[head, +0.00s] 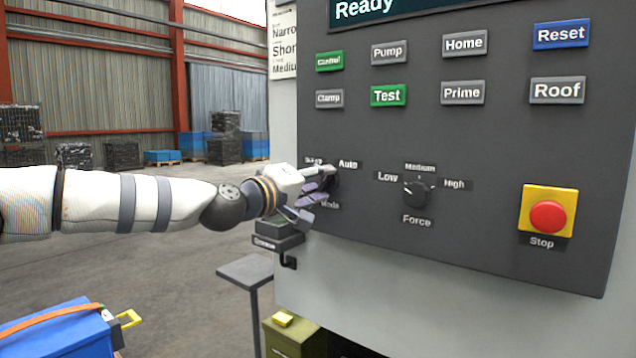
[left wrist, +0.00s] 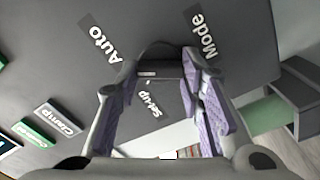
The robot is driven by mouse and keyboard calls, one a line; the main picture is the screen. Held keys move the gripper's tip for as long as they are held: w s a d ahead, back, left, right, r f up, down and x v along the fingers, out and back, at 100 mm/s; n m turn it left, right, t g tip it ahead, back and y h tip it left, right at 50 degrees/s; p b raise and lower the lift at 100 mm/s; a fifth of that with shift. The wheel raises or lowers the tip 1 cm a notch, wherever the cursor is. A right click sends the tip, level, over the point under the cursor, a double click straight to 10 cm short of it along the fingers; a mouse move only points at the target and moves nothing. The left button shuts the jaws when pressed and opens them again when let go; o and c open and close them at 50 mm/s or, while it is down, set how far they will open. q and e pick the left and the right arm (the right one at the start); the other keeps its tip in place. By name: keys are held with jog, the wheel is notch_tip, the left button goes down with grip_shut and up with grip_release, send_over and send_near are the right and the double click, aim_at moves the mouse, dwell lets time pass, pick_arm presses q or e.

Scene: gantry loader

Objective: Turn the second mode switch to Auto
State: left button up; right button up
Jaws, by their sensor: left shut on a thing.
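The dark mode switch (head: 331,184) sits on the grey control panel (head: 470,240), with an Auto label (head: 347,164) at its upper right and a Mode label below. A Setup label partly shows at its upper left. My left gripper (head: 322,184) is at this switch and hides most of it in the head view. In the left wrist view the dark knob (left wrist: 160,58) lies between the purple-padded fingertips, which are shut on it. The knob's pointer direction cannot be told clearly. My right gripper is not in view.
A Force knob (head: 415,193) with Low, Medium and High labels is right of the mode switch. A red Stop button (head: 548,216) is farther right. Several push buttons sit above.

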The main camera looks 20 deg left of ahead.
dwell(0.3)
pick_arm(q)
jog(key=o, duration=1.2)
jog(key=shift+c, duration=0.2)
jog(key=v, duration=1.2)
